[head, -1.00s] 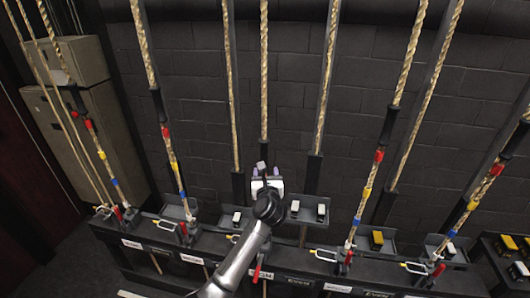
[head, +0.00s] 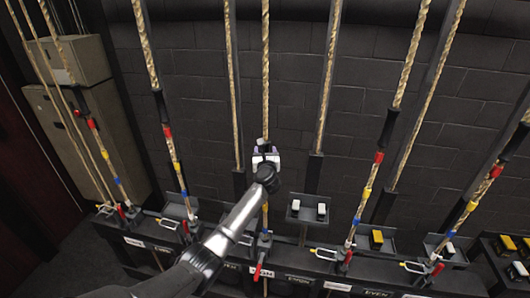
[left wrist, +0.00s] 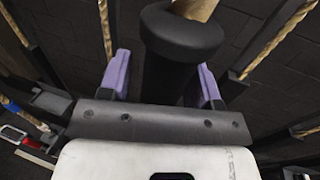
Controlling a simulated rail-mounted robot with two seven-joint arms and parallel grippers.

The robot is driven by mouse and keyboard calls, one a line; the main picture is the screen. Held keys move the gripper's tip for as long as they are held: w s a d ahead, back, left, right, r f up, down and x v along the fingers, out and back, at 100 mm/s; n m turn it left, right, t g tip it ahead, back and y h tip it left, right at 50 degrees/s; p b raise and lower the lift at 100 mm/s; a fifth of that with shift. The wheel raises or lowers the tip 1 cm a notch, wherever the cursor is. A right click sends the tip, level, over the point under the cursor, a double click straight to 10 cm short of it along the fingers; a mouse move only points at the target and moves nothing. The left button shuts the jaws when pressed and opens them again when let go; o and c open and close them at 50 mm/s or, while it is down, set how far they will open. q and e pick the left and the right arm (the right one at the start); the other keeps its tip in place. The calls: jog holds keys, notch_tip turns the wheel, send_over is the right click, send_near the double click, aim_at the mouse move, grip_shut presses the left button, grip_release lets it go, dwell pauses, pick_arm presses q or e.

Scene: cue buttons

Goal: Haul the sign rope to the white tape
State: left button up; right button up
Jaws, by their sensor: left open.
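The sign rope (head: 265,80) is the tan rope hanging in the middle of the head view, above a white label ending in "GN" (head: 262,273). My left gripper (head: 265,146) is up on this rope, seen from behind. In the left wrist view its purple fingers (left wrist: 165,68) stand open on either side of a thick black sleeve (left wrist: 185,40), with the tan rope coming out of its top. Below the gripper the rope shows a yellow band (head: 265,211). The gripper and wrist hide part of the rope. I cannot make out white tape on it. My right gripper is not in view.
Other ropes with coloured bands hang at both sides, including one at the left (head: 171,150) and one at the right (head: 372,180). A dark rail (head: 215,250) with levers and labels runs below. A small tray (head: 308,217) with white blocks stands right of the rope.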

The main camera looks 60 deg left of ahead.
pick_arm(q)
jog(key=shift+w+a, duration=0.1)
jog(key=shift+a, duration=0.1)
grip_shut()
dwell(0.6)
